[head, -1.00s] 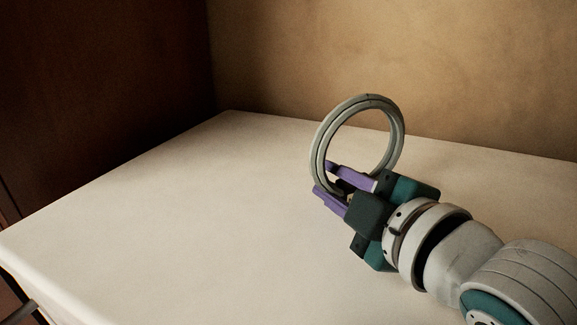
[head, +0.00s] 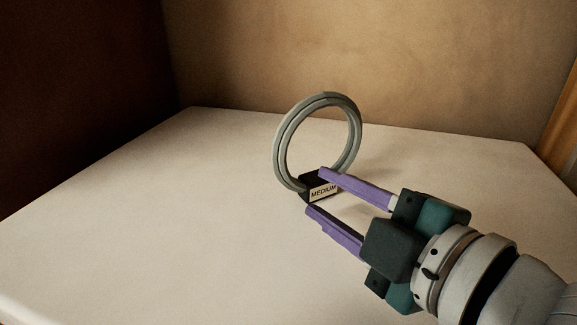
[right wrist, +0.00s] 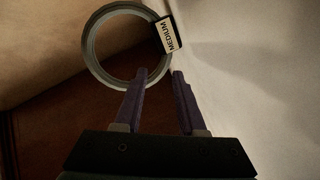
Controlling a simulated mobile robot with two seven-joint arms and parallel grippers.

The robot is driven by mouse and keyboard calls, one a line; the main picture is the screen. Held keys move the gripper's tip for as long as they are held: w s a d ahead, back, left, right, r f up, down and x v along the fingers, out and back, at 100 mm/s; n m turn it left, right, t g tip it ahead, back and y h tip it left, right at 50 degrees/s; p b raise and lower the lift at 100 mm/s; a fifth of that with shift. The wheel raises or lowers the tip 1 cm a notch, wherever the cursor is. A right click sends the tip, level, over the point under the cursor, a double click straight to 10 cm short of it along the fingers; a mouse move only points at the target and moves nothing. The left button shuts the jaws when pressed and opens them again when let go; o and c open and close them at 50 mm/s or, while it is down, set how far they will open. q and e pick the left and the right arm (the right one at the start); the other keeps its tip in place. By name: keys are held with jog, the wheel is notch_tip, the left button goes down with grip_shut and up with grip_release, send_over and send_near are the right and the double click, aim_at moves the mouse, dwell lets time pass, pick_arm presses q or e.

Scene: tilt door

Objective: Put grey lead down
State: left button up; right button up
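The grey lead (head: 285,137) is a coiled ring with a black block labelled "MEDIUM" (head: 322,191). It stands upright on the pale table top (head: 150,215). My right gripper (head: 314,191) is open, its two purple fingers spread apart just in front of the black block. In the right wrist view the lead (right wrist: 91,49) and its label (right wrist: 168,37) lie beyond the fingertips (right wrist: 159,73), with a gap between the fingers and nothing held. My left gripper is not in view.
A dark brown panel (head: 75,80) bounds the table on the left. A tan wall (head: 370,60) stands behind, and an orange-brown edge (head: 560,140) shows at the far right. The table left of the lead is clear.

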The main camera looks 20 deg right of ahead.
jog(key=shift+v, duration=2.45)
